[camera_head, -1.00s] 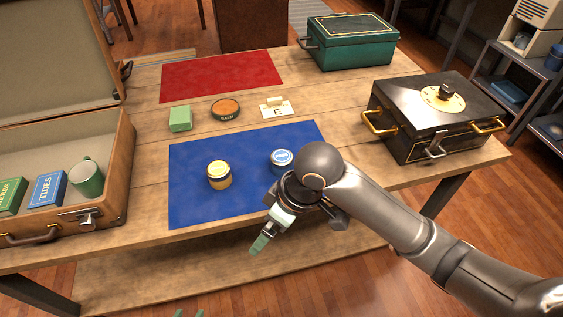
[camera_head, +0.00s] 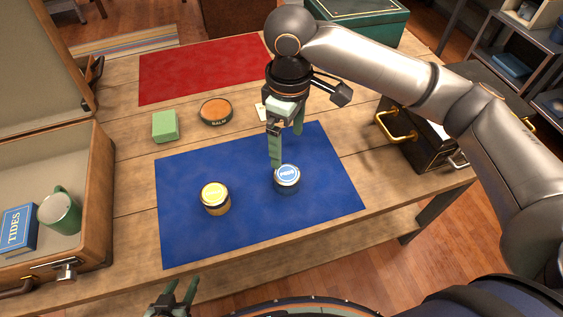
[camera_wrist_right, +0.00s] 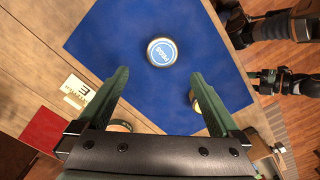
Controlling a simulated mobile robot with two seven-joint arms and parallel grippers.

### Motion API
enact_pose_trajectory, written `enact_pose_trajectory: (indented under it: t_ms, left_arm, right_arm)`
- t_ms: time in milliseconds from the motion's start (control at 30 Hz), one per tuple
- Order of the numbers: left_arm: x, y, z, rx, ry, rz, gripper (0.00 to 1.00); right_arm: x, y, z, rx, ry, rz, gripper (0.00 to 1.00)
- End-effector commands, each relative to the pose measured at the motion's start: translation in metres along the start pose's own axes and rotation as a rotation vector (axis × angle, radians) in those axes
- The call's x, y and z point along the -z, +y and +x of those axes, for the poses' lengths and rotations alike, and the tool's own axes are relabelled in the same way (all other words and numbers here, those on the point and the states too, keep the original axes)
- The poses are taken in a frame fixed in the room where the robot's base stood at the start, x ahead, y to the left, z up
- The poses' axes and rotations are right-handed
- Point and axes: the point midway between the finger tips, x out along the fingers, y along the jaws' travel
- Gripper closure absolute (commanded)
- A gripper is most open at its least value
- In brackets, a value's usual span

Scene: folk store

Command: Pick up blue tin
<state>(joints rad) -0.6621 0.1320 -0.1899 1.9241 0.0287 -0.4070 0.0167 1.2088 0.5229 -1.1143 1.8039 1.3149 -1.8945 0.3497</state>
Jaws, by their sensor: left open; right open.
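The blue tin (camera_head: 287,180) stands upright on the blue mat (camera_head: 240,228), right of the yellow tin (camera_head: 215,198). My right gripper (camera_head: 286,146) hangs just behind and above the blue tin, fingers pointing down, open and empty. In the right wrist view the blue tin (camera_wrist_right: 162,51) lies ahead of and between the two open fingers (camera_wrist_right: 160,100), not touching them. The yellow tin shows partly hidden behind a finger there. My left gripper (camera_head: 177,296) is at the bottom edge in front of the table, open and empty.
A red mat (camera_head: 200,70), a green block (camera_head: 165,126) and an orange balm tin (camera_head: 215,111) lie behind. An open suitcase (camera_head: 90,215) with a green mug (camera_head: 60,213) and a TIDES box (camera_head: 18,230) stands left. A black box (camera_head: 425,150) stands right.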

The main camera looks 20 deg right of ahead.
Motion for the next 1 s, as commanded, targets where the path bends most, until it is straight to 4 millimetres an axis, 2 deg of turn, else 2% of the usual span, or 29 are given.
enact_pose_trajectory:
  t_ms: [300, 567, 800, 1000]
  left_arm:
    - [-0.016, 0.005, 0.002, -0.011, -0.026, -0.002, 0.50]
    - [-0.008, 0.009, 0.004, -0.020, -0.010, 0.000, 0.50]
    - [-0.011, 0.009, 0.009, -0.021, -0.016, 0.002, 0.50]
    - [-0.009, 0.009, 0.010, -0.022, -0.013, 0.003, 0.50]
  right_arm:
    - [-0.001, 0.000, 0.056, 0.001, -0.004, 0.000, 0.00]
    - [-0.001, -0.001, 0.077, 0.001, -0.001, -0.001, 0.00]
    - [-0.004, -0.002, 0.113, 0.000, -0.002, 0.000, 0.00]
    - [-0.004, -0.002, 0.122, 0.000, 0.000, -0.002, 0.00]
